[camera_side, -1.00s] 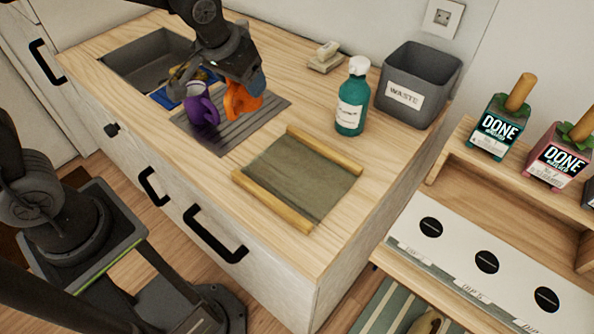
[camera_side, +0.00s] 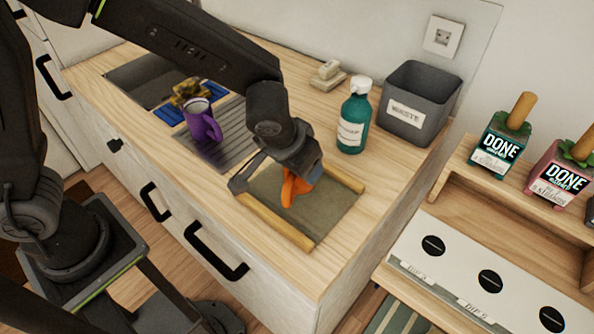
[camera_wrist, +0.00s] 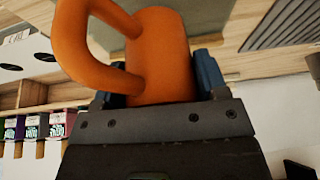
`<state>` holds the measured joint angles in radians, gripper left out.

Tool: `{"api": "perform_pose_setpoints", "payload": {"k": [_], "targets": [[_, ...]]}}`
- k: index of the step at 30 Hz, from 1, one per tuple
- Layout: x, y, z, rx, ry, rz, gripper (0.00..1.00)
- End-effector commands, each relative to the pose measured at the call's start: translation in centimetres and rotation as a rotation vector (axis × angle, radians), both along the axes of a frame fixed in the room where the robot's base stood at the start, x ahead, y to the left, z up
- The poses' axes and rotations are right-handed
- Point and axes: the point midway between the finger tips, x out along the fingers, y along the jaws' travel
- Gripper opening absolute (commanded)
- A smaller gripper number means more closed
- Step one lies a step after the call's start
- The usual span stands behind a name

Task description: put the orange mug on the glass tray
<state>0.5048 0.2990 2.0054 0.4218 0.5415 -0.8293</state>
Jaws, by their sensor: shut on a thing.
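The orange mug (camera_side: 290,189) is in my gripper (camera_side: 294,178), over the tray in the side view. The wrist view shows the mug (camera_wrist: 162,60) between the two blue fingers of my gripper (camera_wrist: 162,78), its handle to the left. The tray (camera_side: 335,215) has a grey-green base with wooden bars along two sides. Part of it also shows in the wrist view (camera_wrist: 212,18). My gripper hides part of the mug and of the tray in the side view. I cannot tell whether the mug touches the tray.
A purple mug (camera_side: 201,122) stands on the ribbed drainboard (camera_side: 226,143) beside the sink. A teal bottle (camera_side: 353,118) and a grey waste bin (camera_side: 419,100) stand behind the tray. The counter's front right is clear.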

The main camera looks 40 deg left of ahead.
Motion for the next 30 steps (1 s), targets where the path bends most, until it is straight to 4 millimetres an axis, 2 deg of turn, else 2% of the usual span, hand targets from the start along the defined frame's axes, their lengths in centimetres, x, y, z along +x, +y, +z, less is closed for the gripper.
{"api": "perform_pose_setpoints", "payload": {"k": [3, 6, 17, 18, 25, 30], "targets": [[0.0, 0.0, -1.9, 0.002, 0.003, -0.001, 0.34], [0.0, 0.0, -2.8, 0.0, 0.001, -0.001, 0.34], [0.0, 0.0, -3.1, -0.001, 0.0, -0.001, 0.34], [0.0, 0.0, -3.1, 0.0, 0.001, -0.001, 0.7], [0.0, 0.1, -3.1, 0.0, 0.001, -0.001, 0.92], [0.0, 0.1, -3.1, 0.0, 0.001, -0.001, 0.92]]}}
